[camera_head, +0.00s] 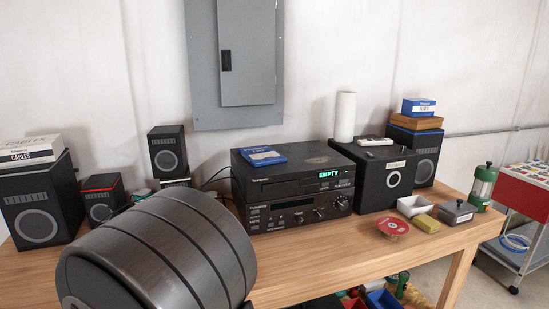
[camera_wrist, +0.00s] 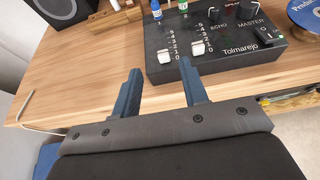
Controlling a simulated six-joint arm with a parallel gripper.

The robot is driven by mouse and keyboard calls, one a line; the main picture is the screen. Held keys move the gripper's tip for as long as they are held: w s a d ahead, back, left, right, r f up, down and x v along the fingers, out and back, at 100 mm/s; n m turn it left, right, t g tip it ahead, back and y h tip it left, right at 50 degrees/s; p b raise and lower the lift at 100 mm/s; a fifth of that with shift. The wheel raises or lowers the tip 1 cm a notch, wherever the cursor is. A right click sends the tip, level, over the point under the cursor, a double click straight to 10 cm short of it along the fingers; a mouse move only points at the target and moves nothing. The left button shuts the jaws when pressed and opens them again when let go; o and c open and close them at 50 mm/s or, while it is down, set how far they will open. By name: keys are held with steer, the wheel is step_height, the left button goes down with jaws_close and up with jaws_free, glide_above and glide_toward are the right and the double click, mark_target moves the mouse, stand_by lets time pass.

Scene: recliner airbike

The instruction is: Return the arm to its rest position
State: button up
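My gripper (camera_wrist: 159,70) shows in the wrist view. Its two blue-grey fingers are apart, with nothing visible between them. They point over the wooden table (camera_wrist: 85,85), near its front edge. A black mixer (camera_wrist: 220,45) marked "Tolmarejo", with white sliders, lies just beyond and to the right of the fingers; I cannot tell the gap between them. In the head view the gripper is not seen. A large dark ribbed cylinder, which seems to be part of my arm, covers the lower left and hides part of the table.
A disc player (camera_head: 290,180) showing "EMPTY" stands mid-table in the head view, with several speakers (camera_head: 168,150) around. A red-lidded cup (camera_head: 393,227), a white tray (camera_head: 413,206) and a green lantern (camera_head: 483,185) stand at right. A blue disc (camera_wrist: 305,18) lies right of the mixer.

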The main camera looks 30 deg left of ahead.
steer(key=v, duration=0.5)
steer(key=w+d+m+g+h, duration=0.1)
steer(key=w+d+m+h, duration=0.3)
steer(key=w+m+h, duration=0.5)
steer(key=shift+w+d+r+m+g, duration=0.15)
steer(key=shift+w+r+m+g, duration=0.2)
steer(key=shift+w+m, duration=4.75)
steer(key=s+m, duration=0.3)
